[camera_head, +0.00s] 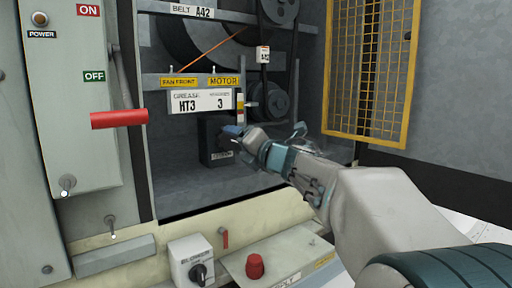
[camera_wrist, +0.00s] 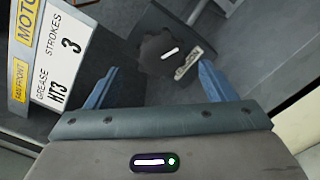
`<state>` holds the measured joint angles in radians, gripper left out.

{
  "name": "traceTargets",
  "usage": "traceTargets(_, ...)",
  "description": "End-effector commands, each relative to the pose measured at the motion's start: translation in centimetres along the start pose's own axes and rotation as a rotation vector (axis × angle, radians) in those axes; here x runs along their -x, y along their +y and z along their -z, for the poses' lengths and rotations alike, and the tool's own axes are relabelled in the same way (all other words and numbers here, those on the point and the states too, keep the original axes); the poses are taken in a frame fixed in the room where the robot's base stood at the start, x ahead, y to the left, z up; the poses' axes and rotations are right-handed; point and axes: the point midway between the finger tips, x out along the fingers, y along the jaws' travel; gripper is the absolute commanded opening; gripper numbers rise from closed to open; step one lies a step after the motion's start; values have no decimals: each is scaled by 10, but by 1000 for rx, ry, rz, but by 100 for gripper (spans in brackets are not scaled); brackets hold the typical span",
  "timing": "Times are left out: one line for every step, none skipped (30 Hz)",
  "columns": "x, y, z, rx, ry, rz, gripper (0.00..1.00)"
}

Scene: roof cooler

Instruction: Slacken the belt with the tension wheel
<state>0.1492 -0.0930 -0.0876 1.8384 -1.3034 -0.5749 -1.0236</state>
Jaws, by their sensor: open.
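The tension wheel (camera_wrist: 158,55) is a dark lobed knob with a white mark, seen in the wrist view on a dark block with a small label plate. In the head view the dark block (camera_head: 210,138) stands low inside the cabinet, and my gripper partly hides it. My gripper (camera_head: 233,131) is open in front of the block. In the wrist view its two blue fingers (camera_wrist: 157,70) spread to either side of the wheel, and I see no clear contact. The dark belt (camera_head: 263,82) runs up from the lower pulley (camera_head: 268,100) to the upper pulley (camera_head: 280,8).
A white grease sign (camera_head: 200,101) hangs on the rail above the block. A yellow mesh guard (camera_head: 372,65) stands open at right. A red lever handle (camera_head: 119,119) juts out at left. A blower switch (camera_head: 192,262) and red button (camera_head: 255,265) sit below.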

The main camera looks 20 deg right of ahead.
Motion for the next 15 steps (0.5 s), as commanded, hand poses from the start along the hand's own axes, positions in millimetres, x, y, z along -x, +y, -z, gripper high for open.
traceTargets(12, 2, -2, 0, -3, 1, 77)
traceTargets(18, 2, -1, 0, -2, 1, 77)
traceTargets(26, 2, -2, 1, -2, 0, 77)
traceTargets(31, 2, -1, 0, -1, 1, 77)
traceTargets(36, 1, -1, 1, -1, 1, 77)
traceTargets(42, 1, -1, 0, -1, 1, 77)
traceTargets(46, 1, -1, 0, 0, 0, 77)
traceTargets(50, 2, 0, 0, 0, 0, 77)
traceTargets(54, 1, 0, 0, 0, 0, 77)
traceTargets(57, 1, 0, 0, 0, 0, 77)
traceTargets(59, 1, 0, 0, 0, 0, 77)
traceTargets(61, 1, 0, 0, 1, 0, 77)
traceTargets(63, 0, 0, 0, 1, 1, 77)
traceTargets(64, 0, 1, 0, 1, 1, 77)
traceTargets(64, 0, 1, 0, 1, 0, 77)
